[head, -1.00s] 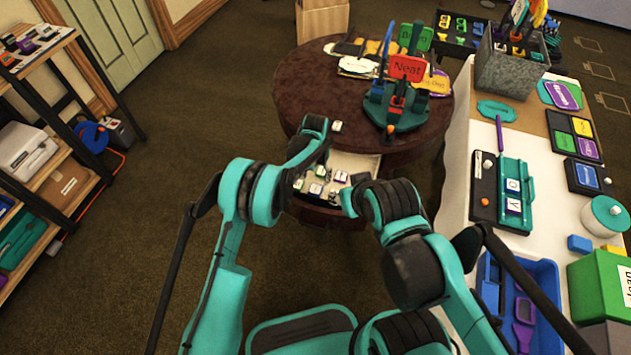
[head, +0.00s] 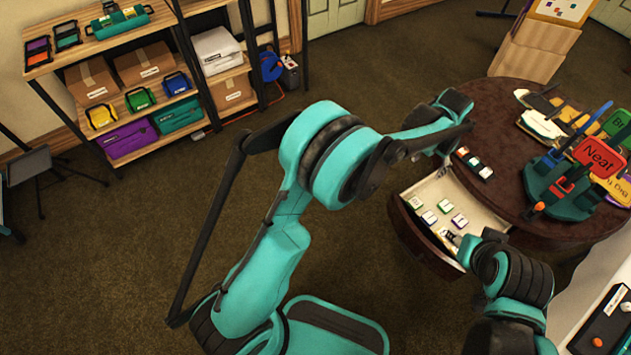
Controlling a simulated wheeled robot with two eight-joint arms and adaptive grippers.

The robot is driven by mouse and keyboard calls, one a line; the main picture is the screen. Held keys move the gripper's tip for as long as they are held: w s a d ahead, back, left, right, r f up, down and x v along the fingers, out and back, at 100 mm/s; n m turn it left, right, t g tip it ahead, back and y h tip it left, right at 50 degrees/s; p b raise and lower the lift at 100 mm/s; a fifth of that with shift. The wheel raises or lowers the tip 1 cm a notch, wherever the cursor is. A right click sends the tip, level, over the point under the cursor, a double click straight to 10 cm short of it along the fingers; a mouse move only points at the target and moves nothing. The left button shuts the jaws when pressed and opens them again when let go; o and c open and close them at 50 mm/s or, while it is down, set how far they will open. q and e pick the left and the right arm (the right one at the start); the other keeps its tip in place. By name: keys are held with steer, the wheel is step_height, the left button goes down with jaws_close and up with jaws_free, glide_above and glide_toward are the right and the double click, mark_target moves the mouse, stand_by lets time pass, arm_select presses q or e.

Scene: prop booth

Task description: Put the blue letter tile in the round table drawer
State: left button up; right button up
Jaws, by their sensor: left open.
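The round table (head: 490,105) is dark brown and stands at the right, with its drawer (head: 482,212) pulled out towards me. Several small pale-faced letter tiles (head: 429,217) with coloured sides lie in the drawer. A short row of pale tiles (head: 474,162) lies on the tabletop near the edge. I cannot tell which tile is blue. My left gripper (head: 441,168) is open, at the table edge by the drawer's back left corner; its fingertips are small and partly hidden. My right gripper (head: 453,238) is low at the drawer's front right; its fingers are too small to read.
On the tabletop stand a teal sign holder (head: 560,190) with a red "Neat" sign (head: 597,157) and several coloured cards. A shelf (head: 120,45) with boxes and cases is at the upper left. The carpet between is clear. A white-covered table (head: 575,300) is at the lower right.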

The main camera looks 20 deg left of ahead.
arm_select(q)
steer(key=s+a+r+n+t, duration=0.1)
steer(key=s+a+r+t, duration=0.1)
steer(key=s+a+r, duration=0.5)
steer(key=s+a+r+n+t, duration=0.1)
steer(key=s+a+r+n, duration=0.1)
steer(key=s+a+r, duration=0.5)
steer(key=s+a+f+n+t, duration=0.2)
steer(key=s+a, duration=1)
steer(key=shift+f+t+y, duration=0.3)
steer(key=shift+t, duration=0.1)
